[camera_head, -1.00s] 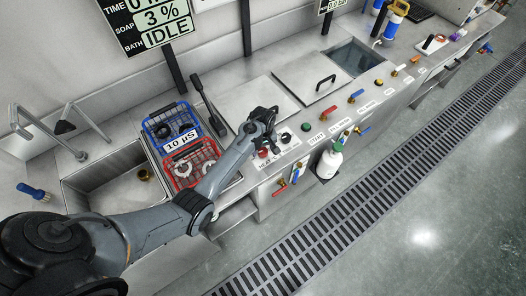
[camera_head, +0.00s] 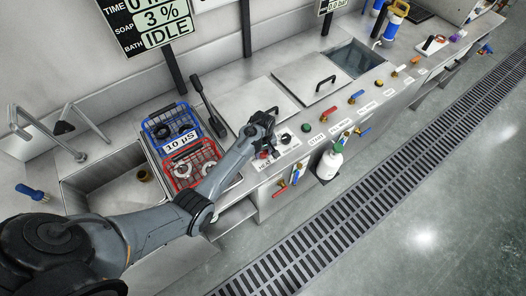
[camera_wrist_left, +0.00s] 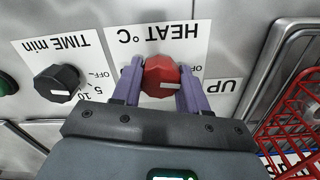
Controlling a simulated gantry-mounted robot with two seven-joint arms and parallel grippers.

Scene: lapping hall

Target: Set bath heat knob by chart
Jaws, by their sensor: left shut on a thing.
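The red heat knob (camera_wrist_left: 161,76) sits on a white "HEAT °C" label (camera_wrist_left: 150,40), which reads upside down in the left wrist view. My left gripper (camera_wrist_left: 158,88) is shut on this knob, with one purple finger on each side of it. A pale pointer mark shows on the knob's front. In the head view my left gripper (camera_head: 262,138) is at the front panel and hides most of the knob. The chart cannot be made out with certainty. My right gripper is not in view.
A black time knob (camera_wrist_left: 57,82) is beside the heat knob. Blue (camera_head: 160,119) and red (camera_head: 172,181) wire baskets stand left of my gripper. A wall display (camera_head: 150,22) reads "SOAP 3 %" and "BATH IDLE". A white bottle (camera_head: 329,163) hangs at the front.

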